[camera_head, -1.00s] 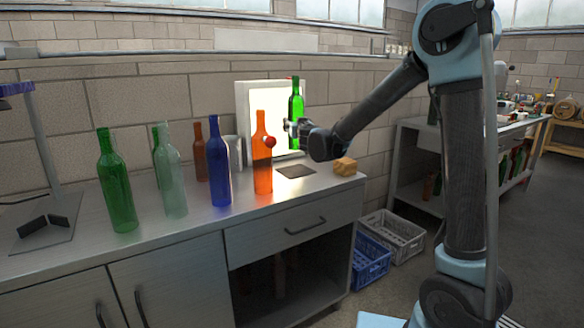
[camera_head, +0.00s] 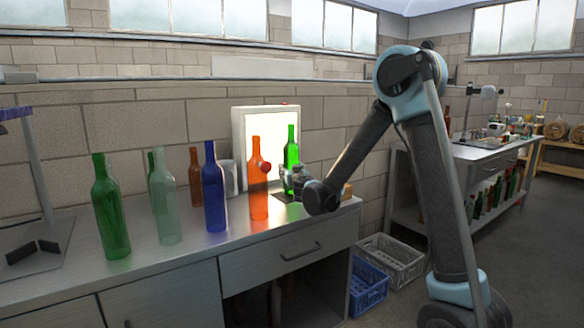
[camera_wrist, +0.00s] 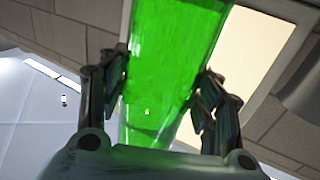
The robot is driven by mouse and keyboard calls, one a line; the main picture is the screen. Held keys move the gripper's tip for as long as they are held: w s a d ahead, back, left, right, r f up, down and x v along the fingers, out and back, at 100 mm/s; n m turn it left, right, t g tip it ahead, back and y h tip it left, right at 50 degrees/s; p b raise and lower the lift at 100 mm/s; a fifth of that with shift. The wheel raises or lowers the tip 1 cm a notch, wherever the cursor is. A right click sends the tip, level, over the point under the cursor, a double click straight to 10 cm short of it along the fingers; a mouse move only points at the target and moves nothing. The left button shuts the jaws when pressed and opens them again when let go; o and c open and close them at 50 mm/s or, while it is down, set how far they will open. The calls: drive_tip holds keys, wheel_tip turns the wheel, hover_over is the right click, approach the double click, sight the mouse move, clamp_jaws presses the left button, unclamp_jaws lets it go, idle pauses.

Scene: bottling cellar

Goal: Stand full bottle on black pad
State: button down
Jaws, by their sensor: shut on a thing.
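A bright green bottle (camera_head: 291,150) stands upright in my gripper (camera_head: 290,182) in front of the lit white panel. The wrist view shows the green bottle (camera_wrist: 168,70) between the two fingers of my gripper (camera_wrist: 165,95), which are shut on it. I cannot tell whether the bottle's base touches the pad.
An orange bottle (camera_head: 258,185) stands close to the left of my gripper. A blue bottle (camera_head: 213,190), a clear bottle (camera_head: 165,200) and a dark green bottle (camera_head: 110,215) stand further left. The lit panel (camera_head: 238,130) is behind. Crates (camera_head: 392,262) are on the floor.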

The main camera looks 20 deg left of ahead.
drive_tip(key=shift+f, duration=0.45)
drive_tip(key=c, duration=0.5)
unclamp_jaws()
